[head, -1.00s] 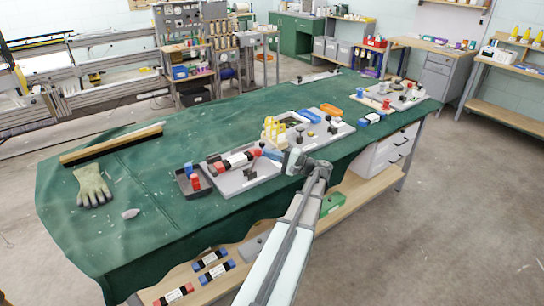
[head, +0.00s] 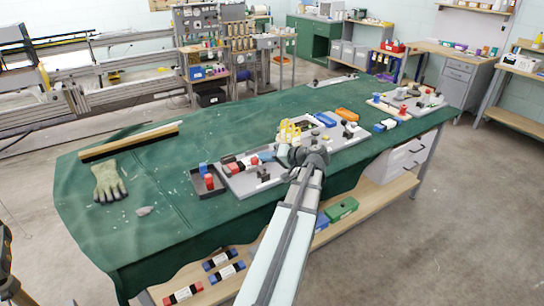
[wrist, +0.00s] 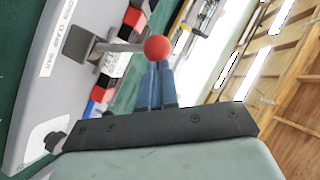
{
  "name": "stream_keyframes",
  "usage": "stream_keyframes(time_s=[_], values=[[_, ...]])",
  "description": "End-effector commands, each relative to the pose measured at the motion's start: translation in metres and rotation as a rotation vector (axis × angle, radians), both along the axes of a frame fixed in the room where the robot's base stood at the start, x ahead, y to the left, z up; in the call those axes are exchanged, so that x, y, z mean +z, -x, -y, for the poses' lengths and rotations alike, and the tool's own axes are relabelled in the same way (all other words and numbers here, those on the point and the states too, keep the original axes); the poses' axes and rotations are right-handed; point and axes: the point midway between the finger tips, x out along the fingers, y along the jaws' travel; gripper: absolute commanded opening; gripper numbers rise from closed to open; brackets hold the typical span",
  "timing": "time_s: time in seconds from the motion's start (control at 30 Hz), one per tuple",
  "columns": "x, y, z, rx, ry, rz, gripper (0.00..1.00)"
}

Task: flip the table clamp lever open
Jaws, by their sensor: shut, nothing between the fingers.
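The clamp lever ends in a red ball knob (wrist: 157,48). In the wrist view a grey metal arm (wrist: 108,46) runs from the knob left to a bracket on the grey plate. My gripper (wrist: 152,72) has its blue fingers together and empty. The fingertips are right by the knob's underside in that view; I cannot tell whether they touch it. In the head view my gripper (head: 266,157) is low over the front of the grey clamp board (head: 249,186), and the lever is too small to make out clearly.
Yellow upright parts (head: 289,131) stand just behind my gripper.

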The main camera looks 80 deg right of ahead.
Motion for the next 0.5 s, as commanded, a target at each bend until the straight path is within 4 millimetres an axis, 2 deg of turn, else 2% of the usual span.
stream_keyframes(time_s=[0.5], values=[[-0.0019, -0.0114, -0.0112, 0.001, 0.103, -0.103, 0.00]])
